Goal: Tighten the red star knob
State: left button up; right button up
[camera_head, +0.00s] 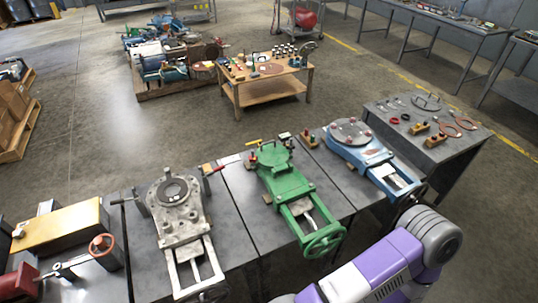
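No part is clearly a red star knob at this size. Small red knobs (368,134) show around the round plate of the blue machine (376,157) on the right bench. A small dark red part (252,158) sits at the left of the green machine (285,182)'s top. A reddish handwheel (102,245) stands at the far left, beside a yellow-topped block. A purple and white arm of mine crosses the lower right, in front of the bench. Neither of my grippers is in view.
A grey cast machine (180,213) stands between the handwheel and the green machine. A grey table (445,155) at right holds red rings and small parts. A wooden table (265,92) and a loaded pallet stand behind. Open floor lies between bench and pallet.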

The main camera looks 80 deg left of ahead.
aim_at(251, 160)
jog(key=i, duration=1)
jog(key=u, duration=2.15)
